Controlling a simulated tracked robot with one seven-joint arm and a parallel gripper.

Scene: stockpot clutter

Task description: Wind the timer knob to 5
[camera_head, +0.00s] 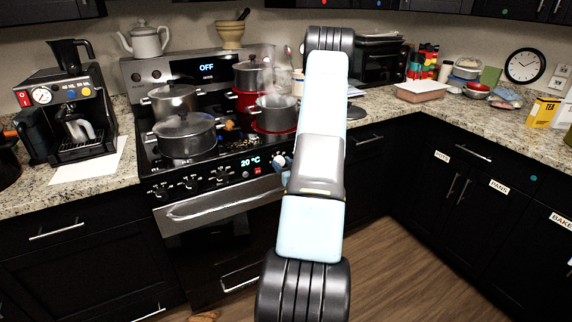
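The black stove carries several dark knobs (190,184) along its front panel, left of a display (250,160) reading 20 °C. More round knobs (146,76) sit at the left of its back panel, near a display (207,67) reading OFF. I cannot tell which knob is the timer knob, and no number 5 is legible. My pale blue arm reaches up from the bottom centre and covers the right end of the front panel. My gripper's fingers cannot be made out.
Several pots, including a lidded pot (185,135) at the front left, crowd the stove top. The oven handle (225,199) juts out below the knobs. A coffee machine (73,115) stands left, a toaster oven (380,65) right. The wooden floor at right is clear.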

